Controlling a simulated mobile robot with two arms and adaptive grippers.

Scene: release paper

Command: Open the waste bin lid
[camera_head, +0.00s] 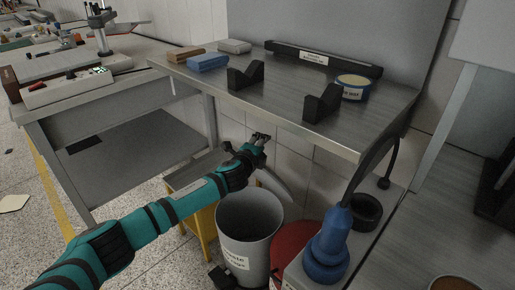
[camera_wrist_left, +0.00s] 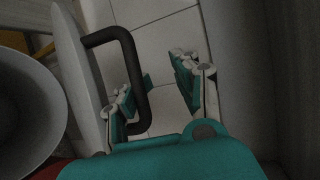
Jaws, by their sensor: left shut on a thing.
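The grey waste bin (camera_head: 236,258) stands on the floor below the bench, its round mouth uncovered and its inside dark. Its lid (camera_head: 274,186) stands steeply tilted up at the rear of the rim. In the left wrist view the lid (camera_wrist_left: 72,50) is nearly edge-on, with a dark bar handle (camera_wrist_left: 118,34) on its face, and the bin's mouth shows at far left. My left gripper (camera_head: 262,138) is behind the raised lid, under the bench edge. My right gripper is not in view.
A metal bench (camera_head: 300,118) with blocks, black V-shaped supports and a tin overhangs the bin. A red bin (camera_head: 290,250) and a blue tool (camera_head: 328,250) stand close at its right. A yellow-legged stand (camera_head: 200,222) is at its left. A tiled wall lies behind.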

